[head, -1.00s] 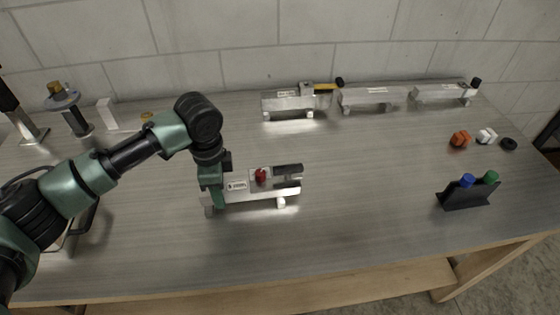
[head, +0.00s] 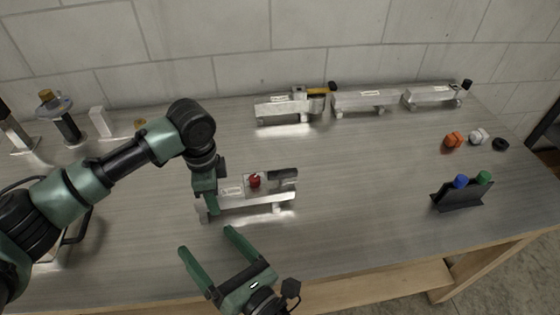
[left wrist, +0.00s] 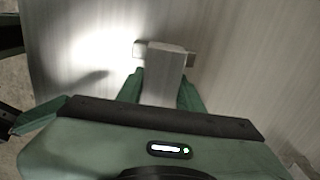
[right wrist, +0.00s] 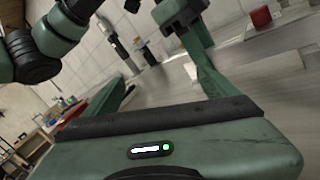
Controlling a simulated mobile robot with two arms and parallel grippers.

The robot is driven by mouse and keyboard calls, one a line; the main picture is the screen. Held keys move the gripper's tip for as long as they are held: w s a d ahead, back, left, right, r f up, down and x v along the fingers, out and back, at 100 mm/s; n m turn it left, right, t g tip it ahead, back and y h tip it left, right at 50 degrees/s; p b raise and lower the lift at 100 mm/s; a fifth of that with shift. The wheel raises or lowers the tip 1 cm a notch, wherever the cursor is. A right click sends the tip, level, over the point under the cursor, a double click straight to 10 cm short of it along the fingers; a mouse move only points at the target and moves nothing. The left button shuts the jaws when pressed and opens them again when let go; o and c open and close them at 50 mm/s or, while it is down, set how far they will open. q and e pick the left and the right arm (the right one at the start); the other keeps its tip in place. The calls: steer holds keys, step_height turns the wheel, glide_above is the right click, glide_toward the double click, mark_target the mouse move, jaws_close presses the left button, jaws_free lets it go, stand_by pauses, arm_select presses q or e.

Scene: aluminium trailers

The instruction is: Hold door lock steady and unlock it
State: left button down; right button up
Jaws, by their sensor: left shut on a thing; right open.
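The door lock is a silver bar on short feet (head: 245,201) with a red knob (head: 255,180) and a black handle piece (head: 283,174) on top, near the middle of the table. My left gripper (head: 209,206) is shut on the lock's left end; in the left wrist view the bar's end (left wrist: 165,75) sits between its fingers. My right gripper (head: 205,247) is open and empty, in front of the lock and apart from it. In the right wrist view the red knob (right wrist: 261,17) shows at the upper right, beyond the right gripper's fingers.
Other silver lock bars (head: 290,108) (head: 365,100) (head: 432,95) stand along the back. Orange (head: 453,139), white and black knobs lie at the right. A black holder (head: 458,196) with blue and green caps stands front right. The table between is clear.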

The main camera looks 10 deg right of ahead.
mark_target(282, 177)
steer(key=w+d+r+m+t+h, duration=0.1)
steer(key=w+d+h, duration=0.35)
steer(key=d, duration=0.35)
steer(key=w+d+r+m+t+h, duration=0.1)
steer(key=w+d+h, duration=0.2)
steer(key=d+h, duration=0.45)
steer(key=w, duration=0.3)
steer(key=w+y, duration=0.1)
steer(key=w, duration=0.3)
steer(key=w+y, duration=0.1)
steer(key=w, duration=0.3)
steer(key=shift+d+f, duration=0.2)
steer(key=shift+d, duration=0.1)
steer(key=shift+c, duration=0.4)
steer(key=c, duration=1.3)
